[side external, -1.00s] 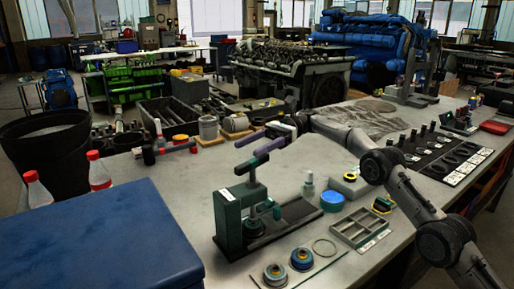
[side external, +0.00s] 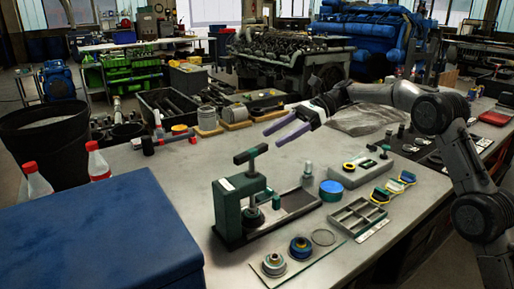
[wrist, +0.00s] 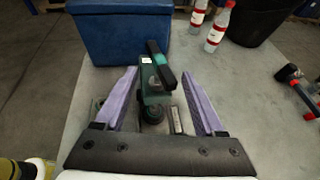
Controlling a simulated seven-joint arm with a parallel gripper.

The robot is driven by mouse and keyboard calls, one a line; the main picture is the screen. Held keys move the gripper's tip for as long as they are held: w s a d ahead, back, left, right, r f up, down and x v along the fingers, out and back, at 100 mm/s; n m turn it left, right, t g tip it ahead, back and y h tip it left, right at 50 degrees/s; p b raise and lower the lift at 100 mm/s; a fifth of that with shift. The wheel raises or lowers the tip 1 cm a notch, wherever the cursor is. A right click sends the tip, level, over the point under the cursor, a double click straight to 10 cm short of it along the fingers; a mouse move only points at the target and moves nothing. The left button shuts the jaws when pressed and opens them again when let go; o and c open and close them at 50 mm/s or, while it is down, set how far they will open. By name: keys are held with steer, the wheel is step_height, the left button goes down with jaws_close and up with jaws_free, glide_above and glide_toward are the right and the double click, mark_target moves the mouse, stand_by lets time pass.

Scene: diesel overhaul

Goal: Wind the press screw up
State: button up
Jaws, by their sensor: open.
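The press (side external: 240,205) is a small green bench press standing on the grey workbench. Its screw has a dark T-bar handle (side external: 251,154) on top, raised above the frame. In the wrist view the handle (wrist: 161,64) shows between my fingers, beyond their tips, with the green press body (wrist: 154,90) below it. My gripper (side external: 276,136) has two long purple fingers spread wide and empty. In the side view it is above and to the right of the handle, apart from it. In the wrist view the fingers (wrist: 160,85) straddle the press from above without visible contact.
A blue box (side external: 95,240) stands left of the press, with red-capped bottles (side external: 97,163) behind it. A blue-topped tin (side external: 331,190), a compartment tray (side external: 357,218) and several round parts (side external: 300,247) lie to the right and front. Bench space behind the press is clear.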

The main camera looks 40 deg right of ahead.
mark_target(254, 149)
steer(key=x, duration=0.6)
steer(key=shift+a+f, duration=0.15)
steer(key=shift+a, duration=0.2)
jaws_close()
